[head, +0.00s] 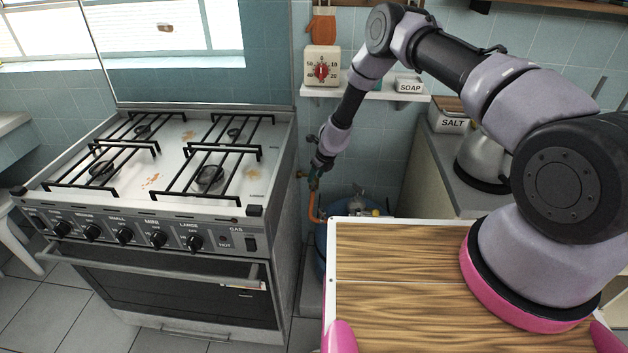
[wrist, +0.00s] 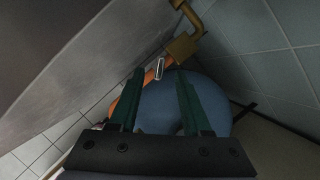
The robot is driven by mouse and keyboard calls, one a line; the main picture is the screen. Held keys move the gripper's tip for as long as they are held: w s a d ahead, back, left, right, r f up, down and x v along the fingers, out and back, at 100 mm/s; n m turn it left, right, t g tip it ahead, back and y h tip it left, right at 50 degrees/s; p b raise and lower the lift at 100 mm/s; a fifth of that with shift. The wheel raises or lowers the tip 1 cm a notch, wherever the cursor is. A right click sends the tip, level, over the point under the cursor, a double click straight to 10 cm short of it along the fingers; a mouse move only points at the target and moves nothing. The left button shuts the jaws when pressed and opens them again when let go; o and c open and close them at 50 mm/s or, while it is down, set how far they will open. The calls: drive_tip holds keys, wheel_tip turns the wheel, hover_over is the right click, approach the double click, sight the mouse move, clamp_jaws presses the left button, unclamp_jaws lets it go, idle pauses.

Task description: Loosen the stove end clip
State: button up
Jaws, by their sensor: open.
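The stove end clip (wrist: 158,69) is a small silvery piece on the orange hose, just below a brass fitting (wrist: 183,47) in the wrist view. My gripper (wrist: 161,74) is open, its two dark green fingers apart with the clip showing between the tips. I cannot tell the distance in depth; nothing is gripped. In the head view my gripper (head: 315,180) is low in the gap right of the stove (head: 190,165), over the orange hose (head: 312,208). The clip is too small to make out there.
A blue gas cylinder (wrist: 185,100) stands below the hose. The stove's side wall (wrist: 85,65) is close on the left, and the tiled wall (wrist: 270,45) is on the right. A shelf (head: 375,94) with a timer and soap is above. A wooden-topped surface (head: 400,255) lies in front.

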sight(314, 182)
drive_tip(key=shift+x, duration=1.5)
clamp_jaws()
